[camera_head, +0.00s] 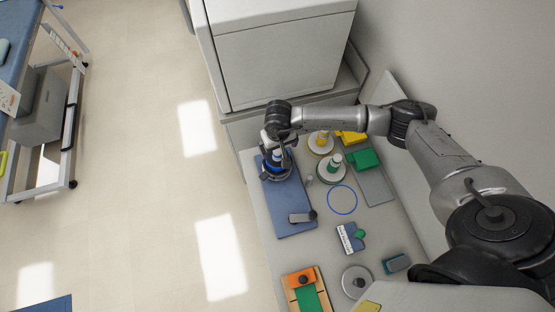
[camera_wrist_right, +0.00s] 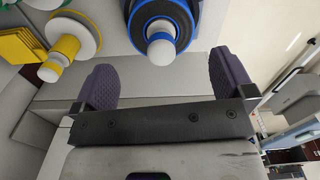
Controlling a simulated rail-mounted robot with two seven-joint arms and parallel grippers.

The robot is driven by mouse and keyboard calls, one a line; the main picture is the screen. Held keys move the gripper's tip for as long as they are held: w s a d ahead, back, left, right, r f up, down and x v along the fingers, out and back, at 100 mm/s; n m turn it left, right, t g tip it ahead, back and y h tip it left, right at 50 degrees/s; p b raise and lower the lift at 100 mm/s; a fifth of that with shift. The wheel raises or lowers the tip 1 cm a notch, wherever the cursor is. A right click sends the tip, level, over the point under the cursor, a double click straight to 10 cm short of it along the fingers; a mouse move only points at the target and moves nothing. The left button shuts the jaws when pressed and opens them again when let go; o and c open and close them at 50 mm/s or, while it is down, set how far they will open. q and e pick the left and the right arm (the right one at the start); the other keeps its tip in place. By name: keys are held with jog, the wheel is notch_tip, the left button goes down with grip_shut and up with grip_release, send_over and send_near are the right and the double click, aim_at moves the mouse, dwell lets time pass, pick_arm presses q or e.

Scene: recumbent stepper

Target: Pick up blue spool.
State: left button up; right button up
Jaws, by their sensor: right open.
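The blue spool (camera_head: 277,157) stands on the blue mat (camera_head: 290,224) at the far left of the table, partly hidden under my right gripper (camera_head: 277,143). In the right wrist view the blue spool (camera_wrist_right: 160,28) shows a white rounded knob, a blue collar and a dark round base with a blue rim. My right gripper (camera_wrist_right: 163,62) is open there, one dark finger on each side of the knob, with gaps on both sides. I cannot tell whether the fingertips reach down to knob height. My left gripper is out of view.
A yellow spool (camera_head: 321,148) and a green spool (camera_head: 331,175) stand right of the mat. A blue ring (camera_head: 342,214) lies on the table. A grey-handled piece (camera_head: 301,217) sits on the mat. A large white cabinet (camera_head: 280,60) rises behind the table.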

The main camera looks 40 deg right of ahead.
aim_at(278, 155)
jog(key=shift+w+f+p, duration=0.1)
jog(key=shift+f+p, duration=0.5)
jog(key=shift+f, duration=2.8)
jog(key=shift+c, duration=0.5)
